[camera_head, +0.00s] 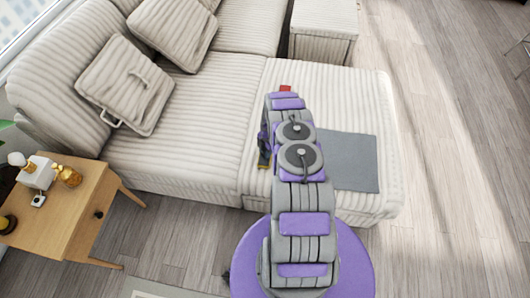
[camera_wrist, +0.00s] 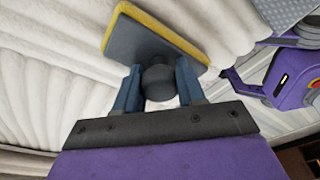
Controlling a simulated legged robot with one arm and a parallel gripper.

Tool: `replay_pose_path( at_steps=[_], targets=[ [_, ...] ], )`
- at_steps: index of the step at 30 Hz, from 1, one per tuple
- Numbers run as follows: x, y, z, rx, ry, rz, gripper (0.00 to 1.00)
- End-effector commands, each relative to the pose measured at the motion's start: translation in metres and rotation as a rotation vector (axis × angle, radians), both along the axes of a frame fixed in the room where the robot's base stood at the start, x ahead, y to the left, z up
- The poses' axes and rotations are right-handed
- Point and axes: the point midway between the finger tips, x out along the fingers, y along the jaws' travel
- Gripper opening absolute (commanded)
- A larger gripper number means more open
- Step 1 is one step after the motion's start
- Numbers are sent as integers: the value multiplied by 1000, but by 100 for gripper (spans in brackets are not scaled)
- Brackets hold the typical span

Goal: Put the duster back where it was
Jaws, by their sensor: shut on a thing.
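The duster (camera_wrist: 150,42) has a flat dark grey head with a yellow edge and a dark round handle. In the wrist view my gripper (camera_wrist: 158,82) has its blue fingers on both sides of that handle and is shut on it. The duster's head points away from the fingers, tilted, with the pale ribbed sofa behind it. In the head view my arm hides most of the gripper.
The ribbed sofa (camera_head: 190,130) carries cushions (camera_head: 125,84) at left and a grey mat (camera_head: 345,160) right of my arm. A wooden side table (camera_head: 62,205) with small items stands at lower left. An ottoman (camera_head: 323,30) stands behind. Wooden floor at right is clear.

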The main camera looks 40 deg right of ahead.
Motion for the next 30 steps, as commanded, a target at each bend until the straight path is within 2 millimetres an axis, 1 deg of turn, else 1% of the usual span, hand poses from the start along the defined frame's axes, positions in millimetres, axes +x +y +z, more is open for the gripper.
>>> replay_pose_path(
  at_steps=[5, 8, 9, 16, 26, 30],
  targets=[
    [0, 1, 1, -2, -1, 0, 10],
    [0, 1, -1, -1, 0, 0, 10],
    [0, 1, -1, -1, 0, 1, 42],
    [0, 0, -2, 1, 0, 0, 64],
    [0, 0, 0, 0, 0, 0, 64],
    [0, -2, 11, 0, -1, 0, 64]
  ],
)
